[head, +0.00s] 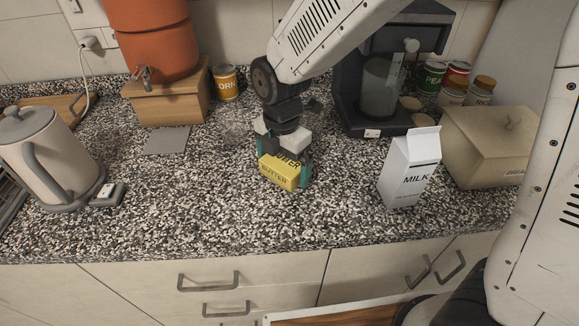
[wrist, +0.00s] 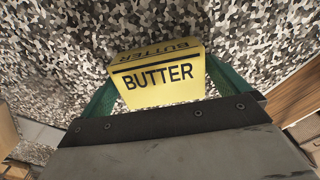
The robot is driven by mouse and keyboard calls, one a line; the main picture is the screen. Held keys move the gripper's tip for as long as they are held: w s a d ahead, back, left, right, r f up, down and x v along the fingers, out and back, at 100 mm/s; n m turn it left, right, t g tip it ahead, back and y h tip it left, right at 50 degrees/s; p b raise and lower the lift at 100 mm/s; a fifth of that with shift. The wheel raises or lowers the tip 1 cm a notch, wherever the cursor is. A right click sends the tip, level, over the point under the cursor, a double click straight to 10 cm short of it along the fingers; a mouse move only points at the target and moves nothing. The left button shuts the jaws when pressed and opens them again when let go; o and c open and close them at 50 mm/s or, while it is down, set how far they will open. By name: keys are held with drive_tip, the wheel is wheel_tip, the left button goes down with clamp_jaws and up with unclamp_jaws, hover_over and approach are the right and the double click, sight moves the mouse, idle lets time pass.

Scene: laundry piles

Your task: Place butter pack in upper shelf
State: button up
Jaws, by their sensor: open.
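The yellow butter pack (head: 277,172) is on the speckled counter, below my arm. My gripper (head: 284,170) is open and points down over it, with one green finger at each side of the pack. In the wrist view the pack (wrist: 158,80) sits between the two fingers, its BUTTER label facing the camera. The fingers are close to its ends; whether they touch it cannot be told. No upper shelf can be made out in either view.
A milk carton (head: 410,168) and a bread box (head: 492,145) stand to the right. A coffee machine (head: 385,75) and a corn can (head: 226,82) are behind. A kettle (head: 42,160) stands at left. The counter in front of the pack is clear.

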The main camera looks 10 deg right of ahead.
sight(283, 161)
drive_tip(key=c, duration=1.1)
drive_tip(key=shift+o, duration=0.2)
drive_tip(key=shift+r, duration=0.15)
drive_tip(key=shift+r, duration=0.25)
wheel_tip(283, 161, up, 3)
drive_tip(key=shift+r, duration=0.1)
drive_tip(key=s+d, duration=0.1)
drive_tip(key=s, duration=0.4)
drive_tip(key=s+d, duration=0.1)
drive_tip(key=s, duration=0.4)
drive_tip(key=s+d+r, duration=0.1)
drive_tip(key=s+d, duration=0.1)
drive_tip(key=s, duration=0.3)
drive_tip(key=shift+s, duration=0.3)
